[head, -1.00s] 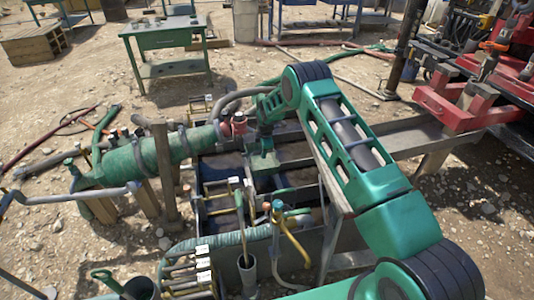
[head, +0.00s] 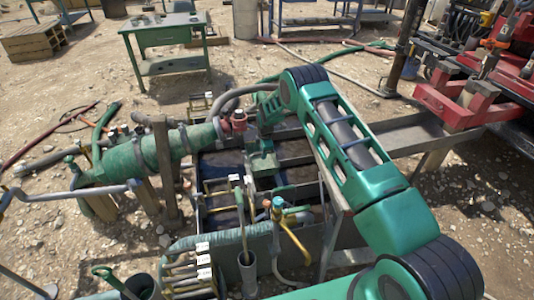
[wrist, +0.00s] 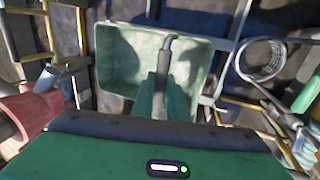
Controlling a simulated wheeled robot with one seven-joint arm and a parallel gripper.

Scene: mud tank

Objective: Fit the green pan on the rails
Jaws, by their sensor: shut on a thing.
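The green pan (wrist: 125,62) shows in the wrist view as a shallow, pale-green rectangular tray with a dirty inside. A grey bent bar handle (wrist: 166,55) stands up from it. My gripper (wrist: 163,88) is shut on this handle, with a green finger on each side. In the head view my gripper (head: 262,150) points down over the dark tank (head: 225,165). The pan is hard to tell apart from the gripper there. Rails (head: 290,190) cross the tank opening below and in front. I cannot tell whether the pan touches them.
A green pipe (head: 150,157) with clamps stands left of the tank. A blue-topped valve with a yellow lever (head: 280,215) and an upright tube (head: 247,270) stand at the front. In the wrist view, a red fitting (wrist: 30,110) is left and a wire coil (wrist: 262,60) right.

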